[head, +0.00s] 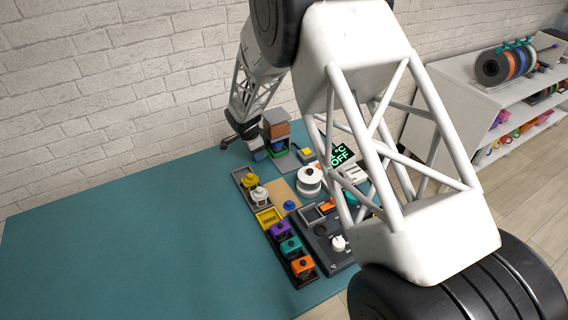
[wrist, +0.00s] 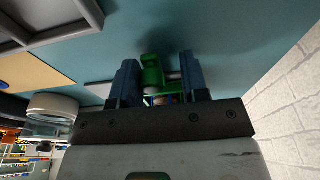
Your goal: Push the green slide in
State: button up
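The green slide (wrist: 152,72) shows in the wrist view between my gripper's two blue-grey fingers. My gripper (wrist: 158,80) is open around it, with a gap on the right finger's side; whether the left finger touches it I cannot tell. In the head view a small patch of green (head: 279,148) shows under a grey and brown block-shaped device (head: 276,129) at the table's back edge. My gripper (head: 262,150) is low beside the left side of this device. The slide's far end and most of its track are hidden.
Right of the device are a yellow button block (head: 306,153), a white spool (head: 309,180) and a dark control panel (head: 325,240). A tray of coloured knobs (head: 290,250) lies in front. The teal table (head: 130,240) is clear on the left; a brick wall stands behind.

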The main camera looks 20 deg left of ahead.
jog(key=shift+s+d, duration=0.2)
dwell(0.9)
jog(key=shift+r, duration=0.15)
jog(key=shift+r, duration=3.35)
jog(key=shift+r, duration=0.1)
